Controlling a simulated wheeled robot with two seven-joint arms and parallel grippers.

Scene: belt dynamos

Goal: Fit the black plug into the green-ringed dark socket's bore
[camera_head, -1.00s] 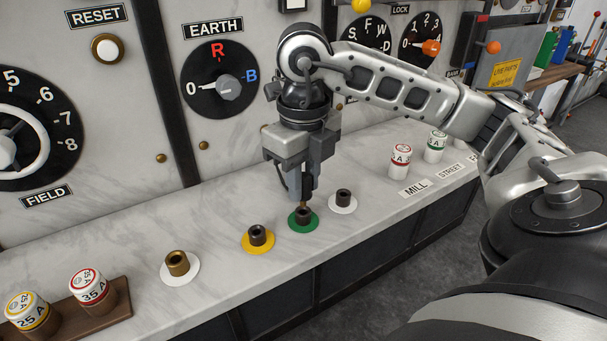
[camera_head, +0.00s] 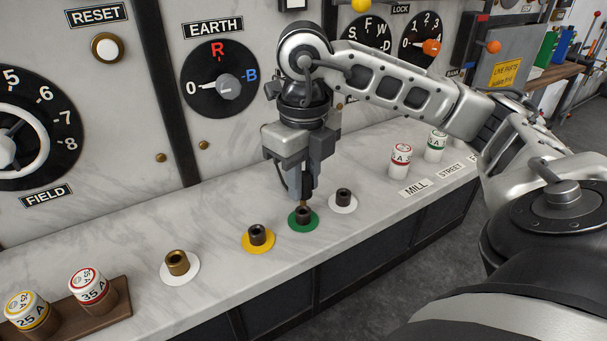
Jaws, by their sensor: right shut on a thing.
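The dark socket (camera_head: 302,216) stands upright on a green ring (camera_head: 313,224) on the marble bench. My right gripper (camera_head: 301,195) points straight down just above it. It is shut on the black plug (camera_head: 307,184), which shows only in part between and beside the fingers. A short brass-coloured pin (camera_head: 303,205) reaches from below the plug to the socket's top. I cannot tell how far it is inside the bore. My left gripper is not in view.
A dark socket on a yellow ring (camera_head: 258,246) stands to the left, and one on a white ring (camera_head: 343,209) to the right. A brass socket (camera_head: 177,263) and a wooden fuse rack (camera_head: 122,302) are further left. Two labelled fuses (camera_head: 400,161) stand at right. The panel rises behind.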

